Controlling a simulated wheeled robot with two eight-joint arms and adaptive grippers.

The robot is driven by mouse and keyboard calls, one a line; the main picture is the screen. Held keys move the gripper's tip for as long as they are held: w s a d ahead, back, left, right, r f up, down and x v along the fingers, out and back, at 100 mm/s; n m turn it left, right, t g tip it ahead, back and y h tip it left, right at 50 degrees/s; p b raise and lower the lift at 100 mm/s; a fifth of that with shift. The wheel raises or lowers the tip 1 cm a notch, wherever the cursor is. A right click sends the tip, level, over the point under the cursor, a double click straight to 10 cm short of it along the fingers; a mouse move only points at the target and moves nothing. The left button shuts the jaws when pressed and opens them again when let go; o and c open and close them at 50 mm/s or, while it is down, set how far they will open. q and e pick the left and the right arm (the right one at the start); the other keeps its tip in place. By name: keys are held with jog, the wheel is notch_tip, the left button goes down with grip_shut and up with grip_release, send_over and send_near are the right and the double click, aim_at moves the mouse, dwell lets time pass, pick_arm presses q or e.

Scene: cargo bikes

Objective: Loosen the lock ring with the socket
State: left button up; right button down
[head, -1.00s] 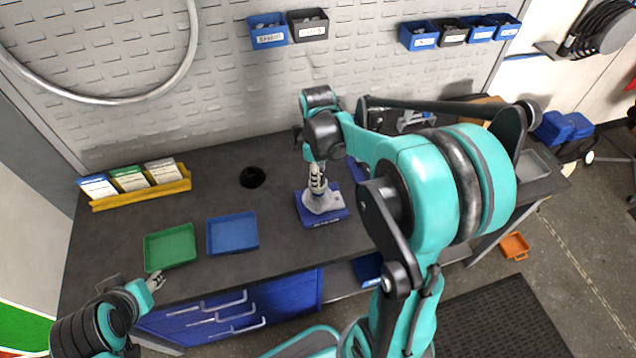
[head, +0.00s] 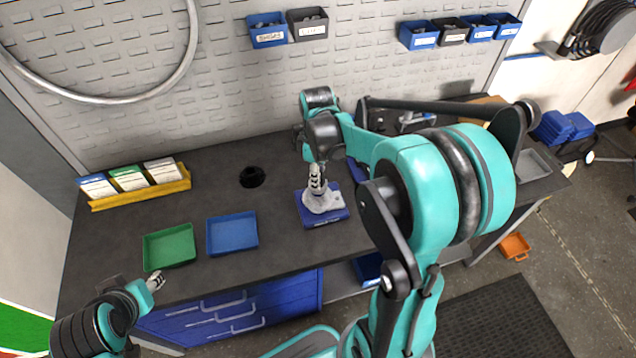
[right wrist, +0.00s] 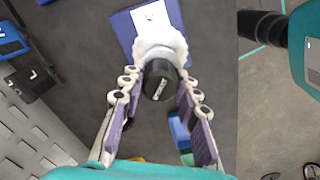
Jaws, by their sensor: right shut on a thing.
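My right gripper (head: 318,182) points down over the blue block (head: 331,218) on the workbench, where a pale round part (head: 322,203) sits. In the right wrist view the two fingers of my right gripper (right wrist: 158,100) are on either side of a black cylindrical piece, the socket (right wrist: 158,80), and shut on it. The socket is in line with the pale round part (right wrist: 161,45), and I cannot tell whether they are engaged. No separate lock ring can be made out. My left gripper (head: 157,283) is at the bench's front left edge, too small to tell its opening.
A green tray (head: 170,262) and a blue tray (head: 232,250) lie on the bench at the left. Small bins hang on the back panel. The bench between is bare.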

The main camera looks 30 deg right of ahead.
jog(key=shift+f+b, duration=0.45)
jog(key=shift+f, duration=0.2)
dwell(0.3)
jog(key=c, duration=1.9)
grip_release()
grip_shut()
jog(key=n, duration=0.6)
jog(key=shift+s+n, duration=0.1)
jog(key=shift+n, duration=0.2)
